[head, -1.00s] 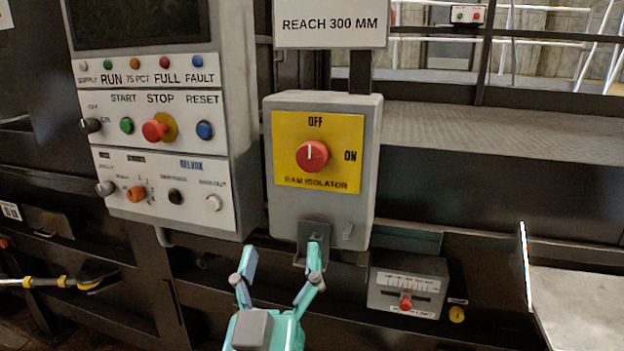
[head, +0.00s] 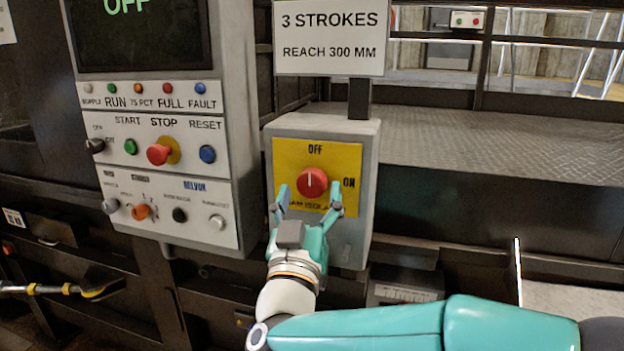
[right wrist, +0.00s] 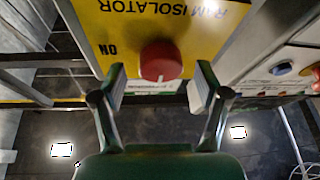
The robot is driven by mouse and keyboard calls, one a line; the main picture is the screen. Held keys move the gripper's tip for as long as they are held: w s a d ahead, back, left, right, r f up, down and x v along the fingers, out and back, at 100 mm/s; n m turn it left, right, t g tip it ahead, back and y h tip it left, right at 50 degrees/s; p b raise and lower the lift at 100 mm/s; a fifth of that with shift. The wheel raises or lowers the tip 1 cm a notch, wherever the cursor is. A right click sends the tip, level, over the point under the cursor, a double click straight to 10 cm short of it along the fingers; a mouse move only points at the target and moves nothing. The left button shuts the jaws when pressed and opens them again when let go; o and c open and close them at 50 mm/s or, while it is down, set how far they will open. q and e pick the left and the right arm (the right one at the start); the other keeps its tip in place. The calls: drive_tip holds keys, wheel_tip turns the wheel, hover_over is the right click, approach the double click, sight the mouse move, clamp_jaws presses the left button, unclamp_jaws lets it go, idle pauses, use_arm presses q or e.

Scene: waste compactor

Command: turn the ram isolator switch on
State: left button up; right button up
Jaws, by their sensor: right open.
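The ram isolator switch is a red round knob (head: 312,183) on a yellow plate (head: 285,155) on a grey box (head: 359,150). Its white mark points up at OFF; ON is to the right. My right gripper (head: 308,198) is open in front of the plate, its fingers below and to either side of the knob. In the right wrist view the knob (right wrist: 160,61) shows between and just beyond the open fingertips (right wrist: 160,85), with nothing held. I cannot tell whether a finger touches the plate. My left gripper is not in view.
A control panel (head: 160,185) with buttons and a red stop button (head: 158,154) stands left of the box. A sign (head: 330,38) hangs above it. A small grey box (head: 400,293) is below right, partly hidden by my arm.

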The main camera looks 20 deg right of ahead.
drive_tip(key=shift+w+d+r, duration=0.25)
drive_tip(key=shift+w+d, duration=0.05)
drive_tip(key=shift+w, duration=0.3)
